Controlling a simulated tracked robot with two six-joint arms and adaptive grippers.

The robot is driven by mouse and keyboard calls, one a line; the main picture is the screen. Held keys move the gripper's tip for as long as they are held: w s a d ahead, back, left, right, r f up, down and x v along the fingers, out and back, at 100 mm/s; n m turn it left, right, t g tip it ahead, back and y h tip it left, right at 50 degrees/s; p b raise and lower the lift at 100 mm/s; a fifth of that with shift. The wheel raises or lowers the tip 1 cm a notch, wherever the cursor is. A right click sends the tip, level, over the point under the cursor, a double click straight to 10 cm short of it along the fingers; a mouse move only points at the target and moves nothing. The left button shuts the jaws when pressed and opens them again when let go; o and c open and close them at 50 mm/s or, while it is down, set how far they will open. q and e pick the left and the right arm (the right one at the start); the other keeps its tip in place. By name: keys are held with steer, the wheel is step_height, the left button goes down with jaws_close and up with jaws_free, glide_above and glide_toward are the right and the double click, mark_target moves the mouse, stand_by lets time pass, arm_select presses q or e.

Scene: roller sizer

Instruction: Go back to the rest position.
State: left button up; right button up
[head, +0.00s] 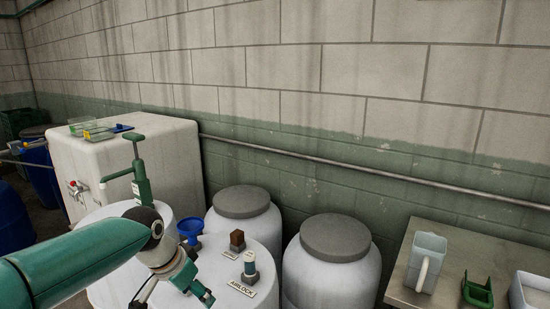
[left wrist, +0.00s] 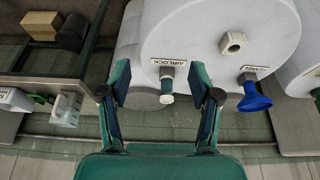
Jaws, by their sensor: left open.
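My left arm comes in from the left in the head view, and its gripper (head: 203,292) is low in the picture, partly cut off by the bottom edge. In the left wrist view the gripper (left wrist: 160,95) is open, with its two fingers spread and nothing held. My right gripper is not in view.
A blue funnel (head: 190,229) and a brown block (head: 237,240) sit on the same drum (head: 215,262). Two grey-lidded drums (head: 335,238) stand behind and right. A green hand pump (head: 139,180) rises at left. A bench (head: 400,290) at right carries a grey jug (head: 427,262) and green scoop (head: 477,292).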

arm_select(q)
steer(key=s+f+n+g, duration=0.15)
steer(key=s+f, duration=0.25)
steer(key=f, duration=0.6)
steer(key=s+f+g, duration=0.3)
steer(key=f, duration=0.8)
steer(key=s+d+f+n+h, duration=0.1)
steer(key=s+d+f+n, duration=0.1)
steer(key=s+f, duration=0.6)
steer(key=s+d+f+n+t, duration=0.1)
steer(key=s+d+f+n, duration=0.1)
steer(key=s+f+n, duration=0.3)
steer(key=s+f, duration=0.3)
steer(key=s, duration=0.2)
steer(key=shift+s+d+h+p, duration=0.15)
steer(key=shift+d+h+p, duration=0.05)
steer(key=shift+h+p, duration=0.2)
